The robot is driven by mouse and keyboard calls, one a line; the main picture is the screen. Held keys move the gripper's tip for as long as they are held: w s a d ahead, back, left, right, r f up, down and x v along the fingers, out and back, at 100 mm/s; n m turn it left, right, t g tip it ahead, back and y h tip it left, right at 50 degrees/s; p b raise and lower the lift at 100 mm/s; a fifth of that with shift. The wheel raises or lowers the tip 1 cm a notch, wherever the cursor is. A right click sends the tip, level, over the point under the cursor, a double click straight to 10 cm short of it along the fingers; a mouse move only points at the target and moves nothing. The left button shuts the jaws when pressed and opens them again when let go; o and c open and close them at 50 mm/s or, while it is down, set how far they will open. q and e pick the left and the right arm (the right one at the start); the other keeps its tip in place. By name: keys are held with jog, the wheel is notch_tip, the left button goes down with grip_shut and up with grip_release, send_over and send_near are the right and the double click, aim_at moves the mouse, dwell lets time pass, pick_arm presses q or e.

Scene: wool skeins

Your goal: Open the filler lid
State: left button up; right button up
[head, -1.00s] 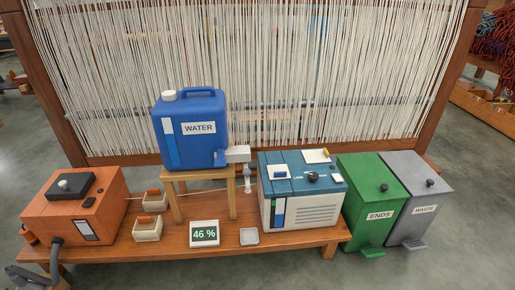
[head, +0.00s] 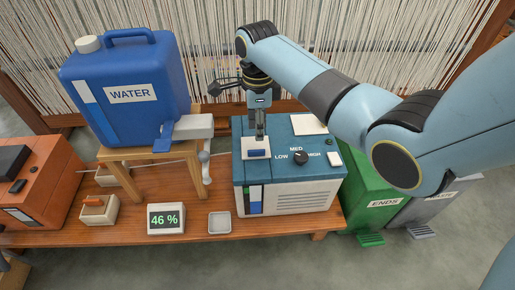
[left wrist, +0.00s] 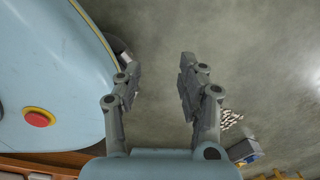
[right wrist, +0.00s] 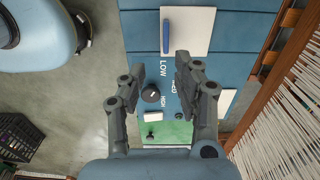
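The filler lid (head: 250,144) is a small white plate with a blue bar handle (head: 257,154), lying flat on the front left of the blue machine's top (head: 240,170). In the right wrist view the lid (right wrist: 195,32) and its blue handle (right wrist: 167,36) lie beyond the fingertips. My right gripper (head: 261,137) points down just above the lid, partly covering it in the head view. Its fingers (right wrist: 160,75) are apart with nothing between them. My left gripper (left wrist: 157,75) is open and empty over the grey floor, outside the head view.
A knob (head: 299,157) marked LOW, MED, HIGH and another white plate (head: 308,124) are on the machine's top. The blue water can (head: 130,95) stands on a wooden stand at left. A display (head: 166,219) reads 46 %. The green ENDS bin (head: 368,200) is at right.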

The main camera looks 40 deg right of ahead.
aim_at(256, 150)
jog(key=shift+w+d+f+b, duration=0.1)
jog(key=shift+w+b, duration=0.25)
jog(key=shift+w, duration=0.15)
notch_tip(256, 150, down, 8)
jog(key=b, duration=0.3)
jog(key=shift+s+b, duration=0.1)
jog(key=shift+b, duration=0.3)
jog(key=shift+f+b, duration=0.3)
jog(key=shift+f, duration=0.4)
pick_arm(q)
jog(key=f, duration=0.1)
jog(key=w+a+f, duration=0.2)
jog(key=shift+f, duration=0.3)
pick_arm(e)
jog(key=shift+c, duration=0.3)
grip_shut()
